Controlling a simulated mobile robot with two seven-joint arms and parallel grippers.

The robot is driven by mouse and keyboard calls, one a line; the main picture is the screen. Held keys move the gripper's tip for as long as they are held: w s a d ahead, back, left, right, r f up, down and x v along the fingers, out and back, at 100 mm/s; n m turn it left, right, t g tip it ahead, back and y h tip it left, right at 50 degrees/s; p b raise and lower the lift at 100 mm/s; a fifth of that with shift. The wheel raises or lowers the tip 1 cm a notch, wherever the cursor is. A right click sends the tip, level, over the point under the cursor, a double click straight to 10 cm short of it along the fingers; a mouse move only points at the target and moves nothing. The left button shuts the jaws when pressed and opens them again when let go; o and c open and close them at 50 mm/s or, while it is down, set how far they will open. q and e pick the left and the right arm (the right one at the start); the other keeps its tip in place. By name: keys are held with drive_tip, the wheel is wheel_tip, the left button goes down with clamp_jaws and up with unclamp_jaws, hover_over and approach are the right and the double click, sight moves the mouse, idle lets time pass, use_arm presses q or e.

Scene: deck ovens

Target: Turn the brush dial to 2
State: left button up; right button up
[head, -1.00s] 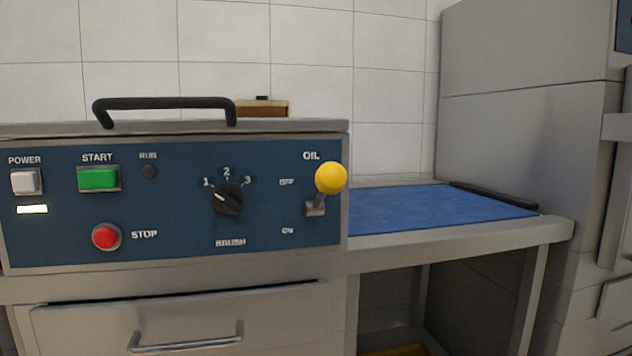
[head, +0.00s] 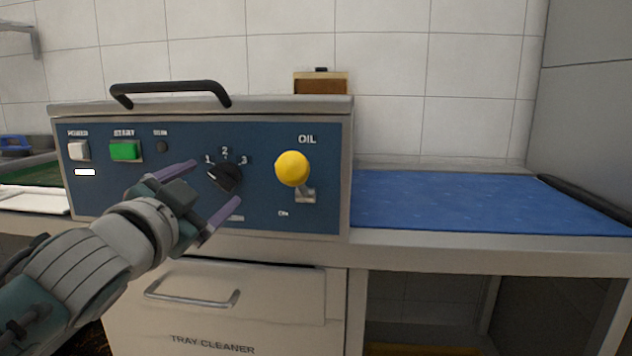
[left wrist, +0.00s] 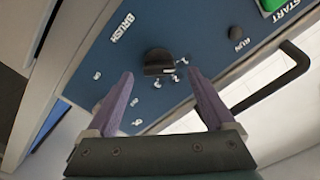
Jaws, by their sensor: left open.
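The black brush dial (head: 223,178) sits on the blue control panel (head: 260,200), with the numbers 1, 2 and 3 above it. Its pointer appears to face up-left toward 1. The dial also shows in the left wrist view (left wrist: 158,62), with the BRUSH label beyond it. My left gripper (head: 218,182) is open and empty in front of the panel. Its two purple fingers point toward the dial, one on either side in the picture, and seem short of it. The left fingers also show in the wrist view (left wrist: 161,74). My right gripper is not in view.
A lever with a yellow ball (head: 292,168) stands out right of the dial. The green START button (head: 125,150) and white POWER switch (head: 79,151) are to the left. A black handle (head: 170,88) tops the machine. A blue surface (head: 450,200) lies clear at right.

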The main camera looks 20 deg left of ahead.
sight(218, 181)
use_arm(q)
drive_tip(key=shift+x, duration=1.55)
drive_tip(key=shift+d, duration=0.1)
drive_tip(key=shift+c, duration=0.2)
drive_tip(key=c, duration=1.3)
